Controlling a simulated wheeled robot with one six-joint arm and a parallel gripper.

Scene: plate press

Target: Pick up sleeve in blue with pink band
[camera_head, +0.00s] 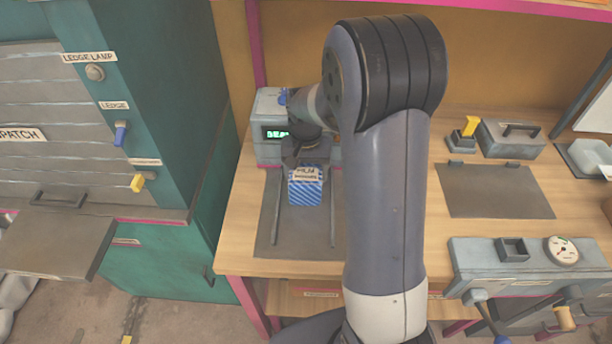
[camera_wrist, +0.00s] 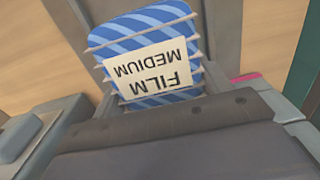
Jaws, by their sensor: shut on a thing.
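A blue packet with diagonal lighter-blue stripes (camera_head: 305,193) and a pale label reading "FILM MEDIUM" is at the grey mat on the bench, left of my arm. The wrist view shows it close up, upside down (camera_wrist: 145,20), with thin pale lines across it. I cannot make out a pink band on it. My gripper (camera_head: 303,163) is at its far, upper end and is shut on it. The gripper body hides the packet's near end in the wrist view. I cannot tell whether the packet touches the mat.
The grey mat (camera_head: 290,245) has two raised rails. A grey machine with a green display (camera_head: 278,134) stands behind it. A teal cabinet (camera_head: 170,110) is at left. Right of my arm are a dark plate (camera_head: 495,190), a grey case (camera_head: 513,140) and a gauge unit (camera_head: 530,260).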

